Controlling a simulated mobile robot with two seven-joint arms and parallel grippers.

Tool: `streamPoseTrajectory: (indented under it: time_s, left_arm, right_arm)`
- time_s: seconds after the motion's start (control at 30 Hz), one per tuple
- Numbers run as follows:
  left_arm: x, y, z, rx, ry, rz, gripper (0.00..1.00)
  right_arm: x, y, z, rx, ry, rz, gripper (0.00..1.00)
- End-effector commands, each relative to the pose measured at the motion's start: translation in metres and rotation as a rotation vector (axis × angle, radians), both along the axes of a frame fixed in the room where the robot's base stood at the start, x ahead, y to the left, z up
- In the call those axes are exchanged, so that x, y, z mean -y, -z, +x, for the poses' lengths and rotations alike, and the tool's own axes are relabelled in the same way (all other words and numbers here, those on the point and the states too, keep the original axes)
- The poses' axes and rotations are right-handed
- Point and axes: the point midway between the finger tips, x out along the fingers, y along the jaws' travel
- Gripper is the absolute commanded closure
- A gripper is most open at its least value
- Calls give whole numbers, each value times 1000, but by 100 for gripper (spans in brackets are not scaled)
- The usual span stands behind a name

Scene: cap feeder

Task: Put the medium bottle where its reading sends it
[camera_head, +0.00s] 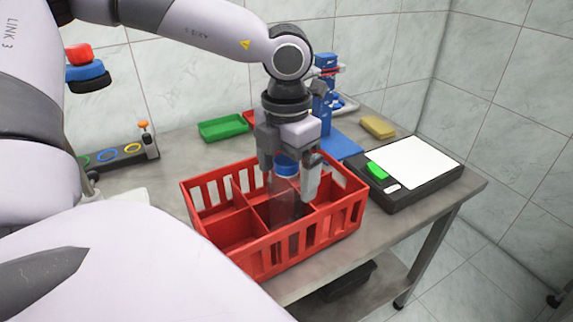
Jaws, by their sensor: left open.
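A clear bottle with a blue cap (286,166) stands in a divided red crate (262,262). I cannot tell its size class, as no other bottle shows beside it. My left gripper (289,182) points down over the crate, with its open fingers on either side of the bottle's top. I cannot tell whether a finger touches it. A black scale (428,193) with a white plate (413,163) lies at the right of the table. A green piece (376,171) is at its left edge; no reading is legible. My right gripper is out of view.
A blue feeder (324,98) stands behind the crate. A green tray (223,128) and a yellow block (378,127) lie at the back. A panel with coloured rings (119,153) is at left. The table (425,222) is bare in front of the scale.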

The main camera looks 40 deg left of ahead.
Motion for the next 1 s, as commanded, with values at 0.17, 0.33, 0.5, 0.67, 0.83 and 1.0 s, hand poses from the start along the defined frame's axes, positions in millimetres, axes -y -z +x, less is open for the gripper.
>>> streamPoseTrajectory:
  time_s: [0.17,0.33,0.5,0.67,0.83,1.0]
  left_arm:
    - [0,-21,2,7,-2,1,3]
    - [0,-59,2,8,-1,2,3]
    - [0,-94,1,5,0,1,3]
    - [0,-115,1,3,0,1,3]
    - [0,-122,0,0,1,0,3]
    - [0,-122,0,0,1,0,3]
  right_arm:
    - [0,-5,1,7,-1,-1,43]
    - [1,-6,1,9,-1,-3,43]
    - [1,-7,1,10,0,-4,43]
    - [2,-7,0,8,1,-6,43]
    - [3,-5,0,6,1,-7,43]
    - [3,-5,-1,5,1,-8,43]
